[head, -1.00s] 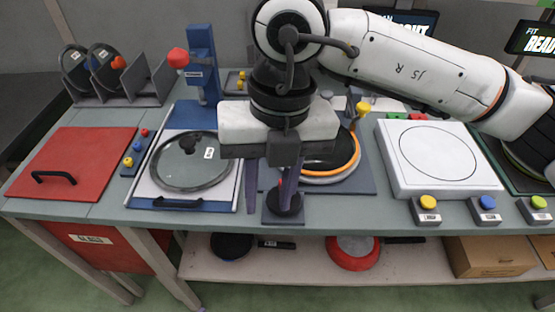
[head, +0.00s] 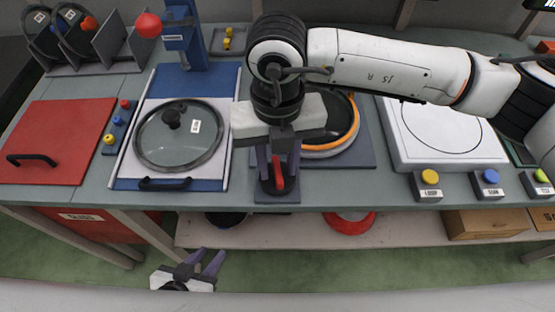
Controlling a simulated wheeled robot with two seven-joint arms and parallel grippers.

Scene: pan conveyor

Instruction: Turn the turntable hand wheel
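The hand wheel (head: 278,185) has a red upright handle and sits on a small dark plate at the table's front edge, in front of the turntable. The turntable bears a dark pan with an orange rim (head: 322,151), partly hidden by my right arm. My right gripper (head: 278,175) points down over the wheel, its purple fingers apart on either side of the red handle. Contact with the handle cannot be told. My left gripper (head: 207,263) is open and empty, low in front of the table.
A glass lid (head: 150,140) lies on a blue-edged plate left of the wheel, beside a red panel (head: 70,125). A white box (head: 430,160) and coloured buttons stand to the right. A red-knobbed blue post (head: 185,45) stands behind the lid.

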